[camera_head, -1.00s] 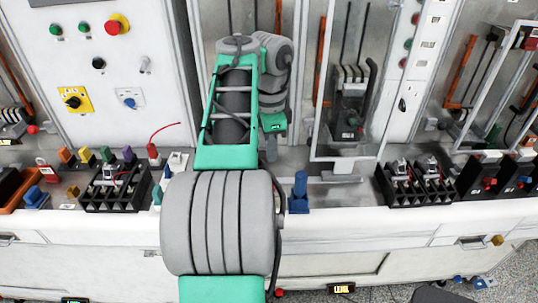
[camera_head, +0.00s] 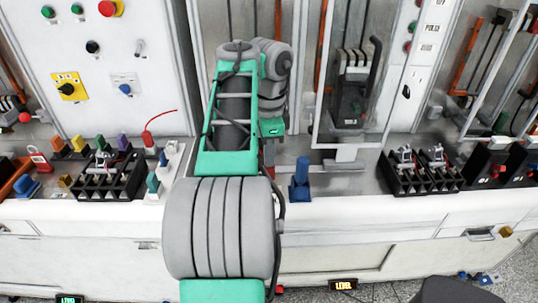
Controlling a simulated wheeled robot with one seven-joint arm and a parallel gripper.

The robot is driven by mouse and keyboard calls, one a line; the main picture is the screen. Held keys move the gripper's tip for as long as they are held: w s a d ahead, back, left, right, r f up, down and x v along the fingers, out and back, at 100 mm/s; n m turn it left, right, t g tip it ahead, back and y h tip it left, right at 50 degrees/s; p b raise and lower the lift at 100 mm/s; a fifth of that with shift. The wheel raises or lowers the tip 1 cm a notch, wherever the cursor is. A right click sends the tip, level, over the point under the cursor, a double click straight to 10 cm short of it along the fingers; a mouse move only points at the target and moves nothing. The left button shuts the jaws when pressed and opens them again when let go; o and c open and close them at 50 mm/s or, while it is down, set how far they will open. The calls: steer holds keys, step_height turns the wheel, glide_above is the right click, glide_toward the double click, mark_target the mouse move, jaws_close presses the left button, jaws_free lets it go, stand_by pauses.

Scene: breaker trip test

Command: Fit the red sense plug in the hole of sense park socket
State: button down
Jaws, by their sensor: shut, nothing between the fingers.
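A red plug (camera_head: 147,139) with a thin curved red lead stands at the back of the bench, left of my arm. It looks like the sense plug; its lower end is too small to make out. White socket blocks stand just right of and in front of it. One (camera_head: 171,155) is near a blue plug, and another (camera_head: 152,185) bears teal plugs. I cannot tell which is the sense park socket. My gripper (camera_head: 269,153) shows only in part below the green wrist, right of these blocks. It is shut and empty, with its fingertips mostly hidden by my arm.
A black terminal block (camera_head: 108,178) stands left of the white blocks, with coloured plugs behind it. A blue post (camera_head: 300,180) stands right of my arm. More black blocks (camera_head: 421,171) are at the right. A framed glass door (camera_head: 348,80) and the control panel (camera_head: 100,70) rise behind.

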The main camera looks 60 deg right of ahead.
steer(key=shift+a+f+b, duration=0.1)
steer(key=shift+f+b, duration=0.4)
steer(key=shift+f, duration=0.05)
steer(key=shift+r, duration=0.1)
step_height(320, 180, up, 10)
steer(key=p, duration=0.8)
steer(key=shift+r, duration=0.2)
